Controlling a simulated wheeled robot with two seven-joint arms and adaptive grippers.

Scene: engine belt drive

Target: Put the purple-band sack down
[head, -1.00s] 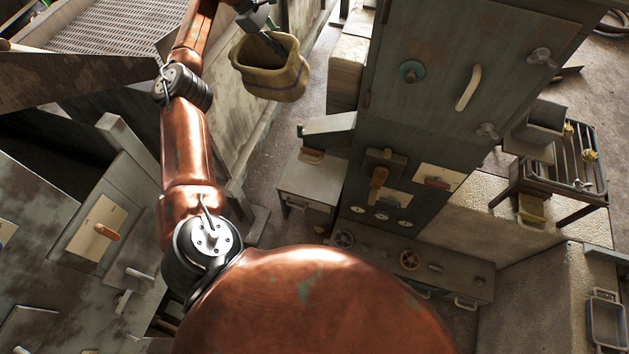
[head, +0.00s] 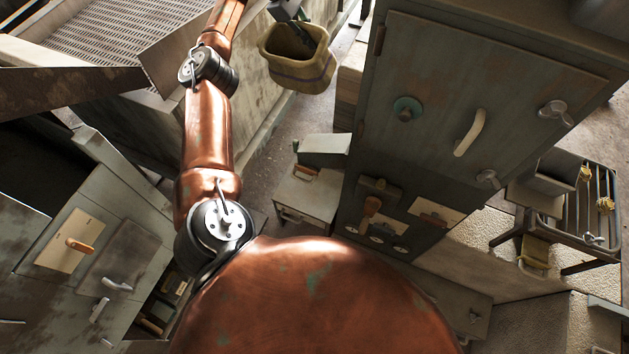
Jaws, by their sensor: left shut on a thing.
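The purple-band sack (head: 301,72) is a tan, open-mouthed sack with a dull purplish band, near the top of the head view. My left gripper (head: 300,32) reaches into its mouth and is shut on it, seemingly at the rim. The sack hangs roughly upright in the air, over the floor gap between the bench and the tall cabinet. The fingertips are partly hidden inside the sack. My right gripper is not in view.
A tall grey-green cabinet (head: 450,150) stands right of the sack. A low cabinet (head: 306,193) sits below it. A perforated-top bench (head: 105,32) is at upper left. A wire rack (head: 585,205) is at right. A strip of floor (head: 262,178) shows between them.

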